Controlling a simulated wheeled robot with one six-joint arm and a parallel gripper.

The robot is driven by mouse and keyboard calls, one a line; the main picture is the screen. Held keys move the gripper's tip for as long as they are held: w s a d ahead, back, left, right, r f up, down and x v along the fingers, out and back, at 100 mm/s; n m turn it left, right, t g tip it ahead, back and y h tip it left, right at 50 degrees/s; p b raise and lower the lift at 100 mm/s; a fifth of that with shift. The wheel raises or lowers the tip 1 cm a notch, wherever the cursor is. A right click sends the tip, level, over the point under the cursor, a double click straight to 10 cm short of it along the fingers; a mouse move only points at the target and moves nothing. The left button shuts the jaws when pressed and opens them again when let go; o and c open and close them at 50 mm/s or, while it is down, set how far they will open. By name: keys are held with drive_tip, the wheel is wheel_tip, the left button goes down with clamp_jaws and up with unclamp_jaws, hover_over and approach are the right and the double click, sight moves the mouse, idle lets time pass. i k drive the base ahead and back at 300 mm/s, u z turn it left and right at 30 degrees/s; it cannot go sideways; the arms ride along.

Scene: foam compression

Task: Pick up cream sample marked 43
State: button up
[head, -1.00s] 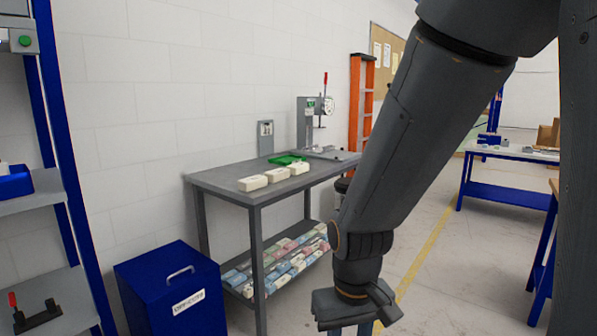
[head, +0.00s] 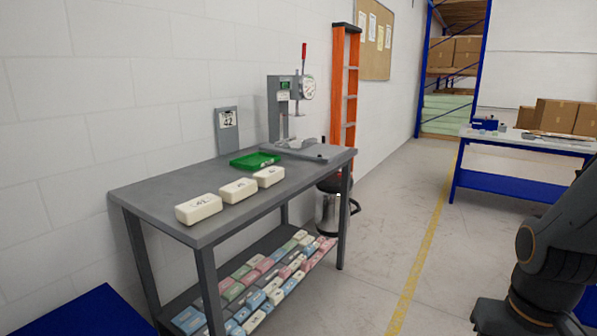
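Three cream blocks lie in a row on the grey workbench (head: 150,200): a near one (head: 199,208), a middle one (head: 238,190) and a far one (head: 268,177). Each has dark markings on top, too small to read surely, so I cannot tell which is 43. My gripper (head: 500,317) is at the lower right, cut by the picture's bottom edge and well apart from the blocks. Its fingers do not show.
A green tray (head: 255,160) and a press with a dial (head: 290,100) stand behind the blocks. Coloured blocks (head: 260,283) fill the lower shelf.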

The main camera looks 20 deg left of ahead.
sight(234, 192)
drive_tip(key=z, duration=0.1)
drive_tip(key=i, duration=1.45)
drive_tip(key=u, duration=0.8)
drive_tip(key=i, duration=0.75)
drive_tip(key=u, duration=0.85)
